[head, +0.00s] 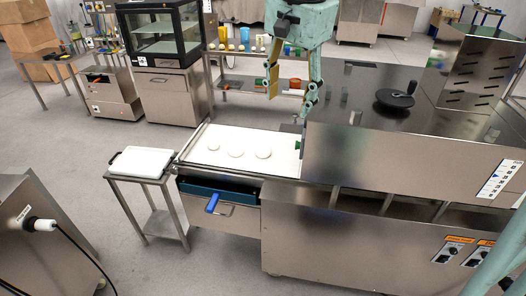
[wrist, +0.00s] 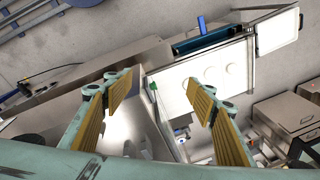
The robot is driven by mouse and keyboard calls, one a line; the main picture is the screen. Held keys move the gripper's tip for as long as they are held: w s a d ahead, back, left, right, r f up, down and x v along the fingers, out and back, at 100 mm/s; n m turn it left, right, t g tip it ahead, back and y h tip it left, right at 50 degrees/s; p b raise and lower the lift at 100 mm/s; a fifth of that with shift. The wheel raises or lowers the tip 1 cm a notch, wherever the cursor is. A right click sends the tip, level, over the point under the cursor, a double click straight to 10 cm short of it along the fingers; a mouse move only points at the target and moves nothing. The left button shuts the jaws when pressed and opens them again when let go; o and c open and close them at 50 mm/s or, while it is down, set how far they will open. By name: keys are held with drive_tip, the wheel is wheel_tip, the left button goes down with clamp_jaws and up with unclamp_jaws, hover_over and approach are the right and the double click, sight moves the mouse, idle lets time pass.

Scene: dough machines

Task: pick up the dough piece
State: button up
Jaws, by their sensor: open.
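Several round white dough pieces lie in a row on a white belt (head: 276,139) at the left end of the steel machine; they are a left one (head: 213,147), a middle one (head: 236,152) and a right one (head: 263,153). In the wrist view the dough pieces (wrist: 211,75) lie beyond my fingertips, near the right finger. My gripper (head: 289,92) is open and empty, high above the machine and up and right of the dough. In the wrist view its two yellow-padded fingers (wrist: 160,88) stand wide apart.
A steel housing (head: 380,155) rises right of the belt. A side table with a white tray (head: 141,162) stands left. A drawer with a blue handle (head: 212,203) is below the belt. Shelves with bottles (head: 245,38) and a glass-fronted cabinet (head: 165,35) stand behind.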

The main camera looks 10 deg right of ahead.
drive_tip(key=w+f+m+p, duration=0.1)
drive_tip(key=w+f+m, duration=0.3)
drive_tip(key=w, duration=0.6)
drive_tip(key=m+g+p, duration=0.2)
drive_tip(key=m+p, duration=0.1)
drive_tip(key=m, duration=0.4)
hover_over(263, 150)
wheel_tip(263, 150, down, 21)
drive_tip(key=shift+a+f, duration=0.1)
drive_tip(key=shift+f+b, duration=0.85)
drive_tip(key=shift+f, duration=3.35)
drive_tip(key=shift+f, duration=0.15)
drive_tip(key=shift+w+f+b, duration=0.1)
drive_tip(key=shift+f+b, duration=0.6)
drive_tip(key=shift+f, duration=1.75)
